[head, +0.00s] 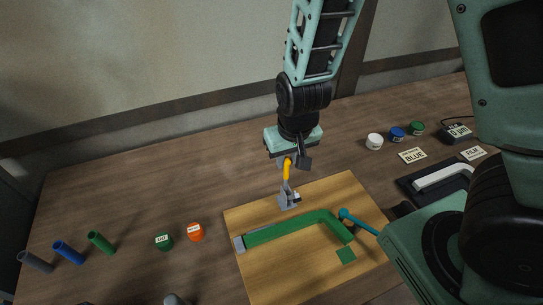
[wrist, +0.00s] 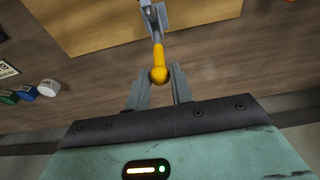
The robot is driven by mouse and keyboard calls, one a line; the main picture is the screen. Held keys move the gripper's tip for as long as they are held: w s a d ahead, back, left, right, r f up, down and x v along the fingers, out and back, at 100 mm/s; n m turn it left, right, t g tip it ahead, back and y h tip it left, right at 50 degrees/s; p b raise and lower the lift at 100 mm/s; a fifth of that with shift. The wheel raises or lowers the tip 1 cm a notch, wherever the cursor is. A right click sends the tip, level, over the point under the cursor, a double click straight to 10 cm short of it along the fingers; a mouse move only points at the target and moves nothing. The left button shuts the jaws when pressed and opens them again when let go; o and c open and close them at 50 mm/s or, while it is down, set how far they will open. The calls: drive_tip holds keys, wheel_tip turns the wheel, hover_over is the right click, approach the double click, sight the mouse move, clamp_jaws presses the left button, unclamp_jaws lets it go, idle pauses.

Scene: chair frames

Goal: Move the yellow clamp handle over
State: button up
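The yellow clamp handle (head: 287,171) stands up from a grey clamp (head: 287,197) at the back edge of the wooden board (head: 330,191). My gripper (head: 290,163) is right above and behind the handle, pointing down. In the wrist view the yellow handle (wrist: 158,60) ends in a round tip between the two grey fingers of my gripper (wrist: 160,85). The fingers are apart, with gaps beside the handle's tip. I cannot see either finger touching it. A green bent frame part (head: 290,230) lies on the board in front of the clamp.
A teal-handled tool (head: 358,221) lies at the board's right side. A black tray with a white bent part (head: 440,177) is further right. White, blue and green pots (head: 397,134) stand at the back right. Orange (head: 195,232) and green pots stand left of the board. The table at back left is bare.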

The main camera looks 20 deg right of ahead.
drive_tip(key=shift+w+r, duration=0.15)
drive_tip(key=shift+w, duration=0.05)
drive_tip(key=w, duration=0.3)
drive_tip(key=shift+f, duration=0.3)
drive_tip(key=shift+w, duration=0.1)
idle(0.4)
drive_tip(key=shift+w+f, duration=0.4)
drive_tip(key=shift+w, duration=0.3)
drive_tip(key=shift+w+f, duration=0.35)
drive_tip(key=shift+w, duration=0.35)
drive_tip(key=shift+w+f+b, duration=0.8)
drive_tip(key=shift+w+f, duration=0.3)
drive_tip(key=shift+w, duration=0.1)
